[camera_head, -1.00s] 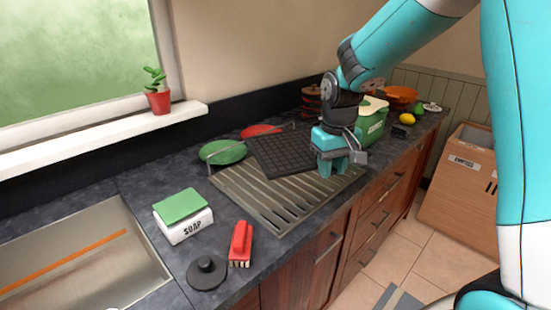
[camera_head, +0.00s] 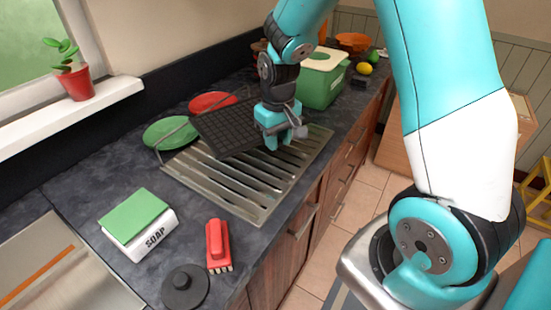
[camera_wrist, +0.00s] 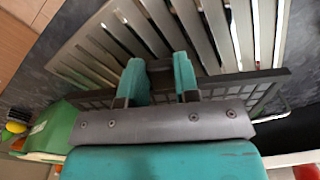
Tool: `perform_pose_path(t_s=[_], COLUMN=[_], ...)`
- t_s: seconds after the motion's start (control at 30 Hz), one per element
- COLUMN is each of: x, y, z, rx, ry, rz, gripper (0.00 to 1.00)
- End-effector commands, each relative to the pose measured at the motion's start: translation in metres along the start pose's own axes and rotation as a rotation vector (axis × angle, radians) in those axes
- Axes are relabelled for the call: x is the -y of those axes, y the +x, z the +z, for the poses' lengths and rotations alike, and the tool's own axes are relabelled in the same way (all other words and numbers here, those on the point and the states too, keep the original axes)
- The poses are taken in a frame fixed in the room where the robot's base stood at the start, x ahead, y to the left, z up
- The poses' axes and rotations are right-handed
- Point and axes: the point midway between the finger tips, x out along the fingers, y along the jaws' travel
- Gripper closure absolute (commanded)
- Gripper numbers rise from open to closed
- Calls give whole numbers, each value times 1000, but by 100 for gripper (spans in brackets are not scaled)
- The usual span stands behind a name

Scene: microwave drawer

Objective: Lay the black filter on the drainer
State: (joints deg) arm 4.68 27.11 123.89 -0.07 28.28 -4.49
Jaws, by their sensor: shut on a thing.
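The black filter (camera_head: 226,126) is a flat dark grid panel. It is tilted over the far side of the metal drainer (camera_head: 255,197), in front of the plates. My gripper (camera_head: 273,141) is shut on the filter's right end. In the wrist view, my gripper (camera_wrist: 160,75) has the filter (camera_wrist: 215,88) between its two teal fingers, and the slats of the drainer (camera_wrist: 235,30) lie beyond. I cannot tell whether the filter's lower edge touches the slats.
A green plate (camera_head: 170,133) and a red plate (camera_head: 213,101) stand behind the drainer. A green bin (camera_head: 323,86) is beyond my gripper. A soap box (camera_head: 138,225), red brush (camera_head: 217,245) and black lid (camera_head: 185,286) sit at the near left.

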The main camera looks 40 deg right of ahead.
Motion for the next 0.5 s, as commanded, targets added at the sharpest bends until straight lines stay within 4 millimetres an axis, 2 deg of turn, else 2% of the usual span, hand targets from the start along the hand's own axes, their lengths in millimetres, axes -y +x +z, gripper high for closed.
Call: perform_pose_path(t_s=[0.1,0.33,0.5], x=[0,-1,0], y=[24,47,71], z=[1,1,1], rx=[3,1,1], ry=[1,1,1], rz=[0,0,0], gripper=[100,100,100])
